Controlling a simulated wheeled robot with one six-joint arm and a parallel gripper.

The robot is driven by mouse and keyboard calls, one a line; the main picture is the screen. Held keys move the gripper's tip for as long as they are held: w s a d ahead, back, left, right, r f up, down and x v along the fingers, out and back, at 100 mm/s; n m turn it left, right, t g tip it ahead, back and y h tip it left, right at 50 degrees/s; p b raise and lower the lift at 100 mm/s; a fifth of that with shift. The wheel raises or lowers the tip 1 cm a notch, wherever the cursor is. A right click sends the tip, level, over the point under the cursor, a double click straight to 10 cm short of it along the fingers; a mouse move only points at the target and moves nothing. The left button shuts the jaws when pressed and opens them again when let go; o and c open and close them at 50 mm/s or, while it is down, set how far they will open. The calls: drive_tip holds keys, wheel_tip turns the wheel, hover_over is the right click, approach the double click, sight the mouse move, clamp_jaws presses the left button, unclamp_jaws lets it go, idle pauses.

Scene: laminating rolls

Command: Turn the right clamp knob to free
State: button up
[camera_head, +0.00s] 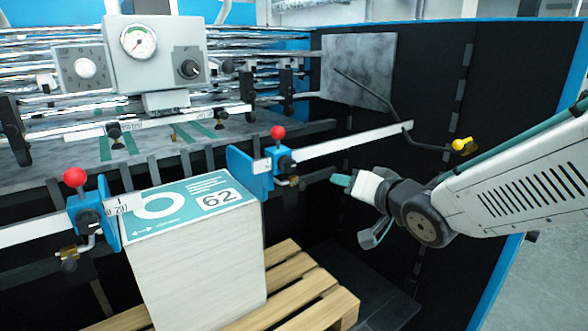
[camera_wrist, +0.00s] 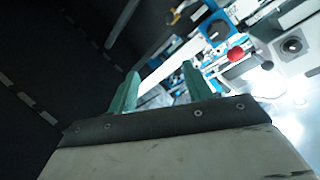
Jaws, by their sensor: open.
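The right clamp (camera_head: 262,172) is a blue block on a pale rail, with a red ball on top. Its dark round clamp knob (camera_head: 285,163) faces forward. A red ball (camera_wrist: 235,54) and a blue clamp body (camera_wrist: 214,28) show up and right of the fingers. Knob markings are too small to read.

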sight(291, 167)
drive_tip(key=w+a+y, duration=0.2)
drive_tip(key=a, duration=0.2)
drive_tip(key=w+a+r+y, duration=0.1)
drive_tip(key=a, duration=0.2)
drive_tip(key=w+a+y, duration=0.2)
drive_tip(key=a, duration=0.2)
drive_tip(key=shift+w+a+r+n+y, duration=0.25)
drive_tip(key=shift+w+a+n+y, duration=0.05)
drive_tip(key=shift+w+a, duration=0.05)
drive_tip(key=c, duration=1)
